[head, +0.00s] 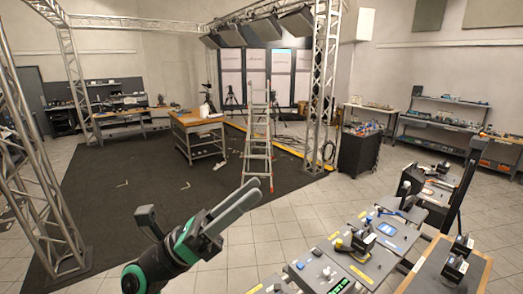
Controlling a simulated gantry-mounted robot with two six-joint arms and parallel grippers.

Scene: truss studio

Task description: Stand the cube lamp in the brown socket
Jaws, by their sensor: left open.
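My left gripper (246,200) is in the lower middle of the head view, with grey fingers and green-and-black joints. It points up and to the right over the floor, open, with nothing seen between its fingers. It is apart from the bench at the lower right. I cannot make out the cube lamp or the brown socket among the small things here. My right gripper is not in view.
Grey panels (367,262) with several small dark, blue and yellow parts fill the lower right. A brown-topped bench (422,283) stands beside them. A stepladder (258,140) and a wooden-topped table (193,118) stand farther back. The dark mat (125,175) is mostly clear.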

